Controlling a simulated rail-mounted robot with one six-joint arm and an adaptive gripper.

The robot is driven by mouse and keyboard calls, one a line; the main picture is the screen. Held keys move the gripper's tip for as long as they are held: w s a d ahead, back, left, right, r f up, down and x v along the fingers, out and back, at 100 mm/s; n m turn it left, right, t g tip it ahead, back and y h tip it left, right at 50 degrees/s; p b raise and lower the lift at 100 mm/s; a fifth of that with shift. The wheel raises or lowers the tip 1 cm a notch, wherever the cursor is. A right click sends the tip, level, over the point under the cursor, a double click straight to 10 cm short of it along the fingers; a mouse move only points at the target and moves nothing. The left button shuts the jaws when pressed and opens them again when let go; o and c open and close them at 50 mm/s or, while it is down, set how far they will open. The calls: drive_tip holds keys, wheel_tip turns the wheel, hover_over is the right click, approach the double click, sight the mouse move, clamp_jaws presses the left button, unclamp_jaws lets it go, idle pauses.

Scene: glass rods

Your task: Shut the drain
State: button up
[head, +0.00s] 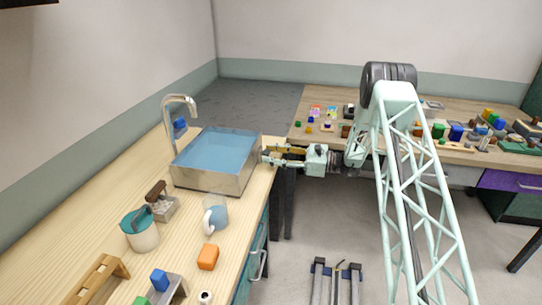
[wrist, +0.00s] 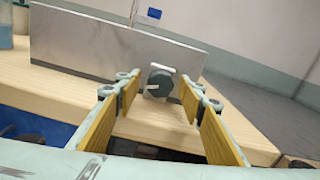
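The drain is a dark round knob (wrist: 159,83) with pale tabs, low on the outside wall of the metal basin (wrist: 100,55). In the head view the basin (head: 205,178) stands on the wooden counter, with blue water inside; its drain side is hidden there. My gripper (head: 272,155) is at the basin's right side. In the wrist view my gripper (wrist: 158,97) is open, with its yellow-padded fingers on either side of the knob. The pads look apart from the knob; I cannot tell how deep it lies between them.
A tap (head: 182,100) stands behind the basin. A glass mug (head: 215,216), a teal-and-white pot (head: 140,230) and an orange block (head: 208,257) sit on the front counter (head: 90,210). The back table (head: 300,130) holds many small blocks. Open floor lies right of the counter.

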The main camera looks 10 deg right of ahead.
drive_tip(key=shift+c, duration=0.5)
drive_tip(key=c, duration=0.7)
drive_tip(key=shift+c, duration=0.2)
drive_tip(key=shift+m+p, duration=0.3)
drive_tip(key=shift+p, duration=0.05)
drive_tip(key=shift+r+m+p, duration=0.1)
drive_tip(key=shift+m+p, duration=0.3)
drive_tip(key=shift+m, duration=0.1)
drive_tip(key=shift+m+p, duration=0.75)
drive_tip(key=shift+m, duration=0.45)
drive_tip(key=o, duration=0.8)
